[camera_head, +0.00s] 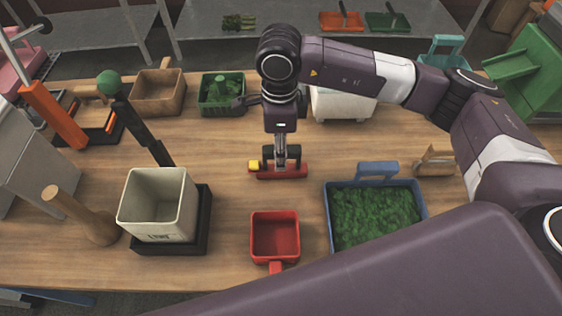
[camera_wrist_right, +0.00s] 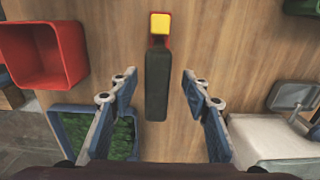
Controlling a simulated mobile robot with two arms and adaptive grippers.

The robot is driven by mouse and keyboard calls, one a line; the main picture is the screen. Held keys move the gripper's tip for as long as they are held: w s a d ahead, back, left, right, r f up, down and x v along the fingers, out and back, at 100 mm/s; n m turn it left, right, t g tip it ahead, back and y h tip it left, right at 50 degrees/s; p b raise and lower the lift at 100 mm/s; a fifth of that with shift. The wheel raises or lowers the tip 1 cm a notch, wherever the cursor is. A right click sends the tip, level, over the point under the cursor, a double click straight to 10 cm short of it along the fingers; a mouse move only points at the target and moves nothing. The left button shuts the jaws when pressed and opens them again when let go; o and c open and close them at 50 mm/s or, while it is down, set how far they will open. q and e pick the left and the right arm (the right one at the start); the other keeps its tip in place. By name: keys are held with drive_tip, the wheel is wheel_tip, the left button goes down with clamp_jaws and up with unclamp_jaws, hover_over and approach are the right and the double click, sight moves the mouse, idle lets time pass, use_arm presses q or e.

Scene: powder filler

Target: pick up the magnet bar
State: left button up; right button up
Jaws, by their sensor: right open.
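The magnet bar (camera_head: 288,172) is a red bar with a yellow end and a black handle, lying on the wooden table behind the red scoop. In the wrist view its dark handle (camera_wrist_right: 157,88) runs lengthwise, with the yellow end at the top. My right gripper (camera_head: 281,152) points down over the bar. In the wrist view its two fingers (camera_wrist_right: 158,82) are spread on either side of the handle, with a visible gap on each side. It is open and empty. My left gripper is in neither view.
The red scoop (camera_head: 275,237) and a blue tray of green material (camera_head: 327,215) stand in front. A beige container (camera_head: 158,204) on a black base stands left. A green bin (camera_head: 220,106) and a white box (camera_head: 343,104) stand behind. Table left of the bar is clear.

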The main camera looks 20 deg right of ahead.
sight(297, 170)
drive_tip(key=f, duration=0.1)
drive_tip(key=f+p, duration=0.1)
drive_tip(key=f, duration=0.1)
drive_tip(key=f+p, duration=0.1)
drive_tip(key=shift+s+d+f, duration=0.15)
drive_tip(key=shift+s, duration=0.1)
drive_tip(key=shift+f+p, duration=0.3)
drive_tip(key=shift+f, duration=0.1)
drive_tip(key=shift+w, duration=0.1)
clamp_jaws()
